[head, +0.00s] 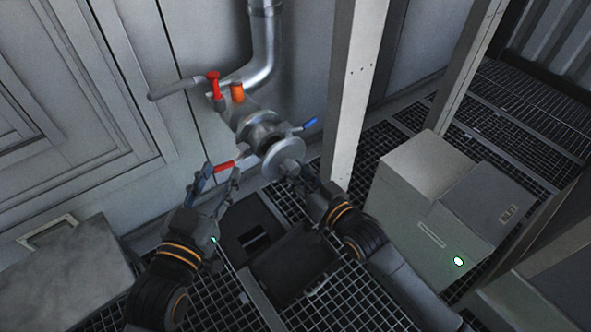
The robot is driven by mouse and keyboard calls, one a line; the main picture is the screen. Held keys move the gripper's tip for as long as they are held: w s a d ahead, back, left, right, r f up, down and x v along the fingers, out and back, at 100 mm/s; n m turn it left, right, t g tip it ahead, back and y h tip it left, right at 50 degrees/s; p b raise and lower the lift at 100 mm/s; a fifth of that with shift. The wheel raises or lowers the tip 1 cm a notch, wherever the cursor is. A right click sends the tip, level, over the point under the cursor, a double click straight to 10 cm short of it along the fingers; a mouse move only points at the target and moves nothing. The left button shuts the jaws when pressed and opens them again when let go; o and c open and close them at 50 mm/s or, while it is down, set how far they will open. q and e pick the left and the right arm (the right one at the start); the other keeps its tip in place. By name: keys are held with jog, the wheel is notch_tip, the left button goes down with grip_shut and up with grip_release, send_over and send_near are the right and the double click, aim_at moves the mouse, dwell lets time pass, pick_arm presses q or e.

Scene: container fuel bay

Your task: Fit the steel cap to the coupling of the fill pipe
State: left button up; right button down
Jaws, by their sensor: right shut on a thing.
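The steel cap (285,152), a round grey disc, is in front of the coupling (258,134) at the end of the fill pipe (263,45). My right gripper (299,176) is shut on the cap at its lower right edge. Whether the cap touches the coupling I cannot tell. A red lever (224,166) sticks out to the coupling's left and a blue lever (311,123) to its right. My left gripper (217,178) is open and empty, below and left of the coupling, with its fingertips close to the red lever.
A red valve handle (214,86) and an orange fitting (237,92) stand on the pipe above. A pale post (352,90) rises right of the coupling. Dark grating (395,155) covers the floor.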

aim_at(286, 162)
pick_arm(q)
jog(key=shift+s+a+f+g, duration=0.1)
jog(key=shift+a+f+g, duration=0.1)
jog(key=shift+f+g, duration=0.45)
jog(key=shift+f, duration=0.2)
pick_arm(e)
jog(key=shift+w+a, duration=0.1)
jog(key=shift+x, duration=1.05)
pick_arm(q)
jog(key=shift+d+r+t, duration=0.15)
jog(key=shift+r+t, duration=0.5)
jog(key=shift+r, duration=0.25)
pick_arm(e)
jog(key=shift+x, duration=0.8)
jog(key=shift+r, duration=0.15)
pick_arm(q)
jog(key=shift+f, duration=0.1)
jog(key=shift+s+a+f+g, duration=0.15)
jog(key=shift+f+g, duration=0.25)
jog(key=shift+f, duration=0.25)
jog(key=shift+w+a+f+g, duration=0.15)
jog(key=shift+f+g, duration=0.25)
jog(key=shift+f, duration=0.2)
jog(key=shift+s, duration=0.1)
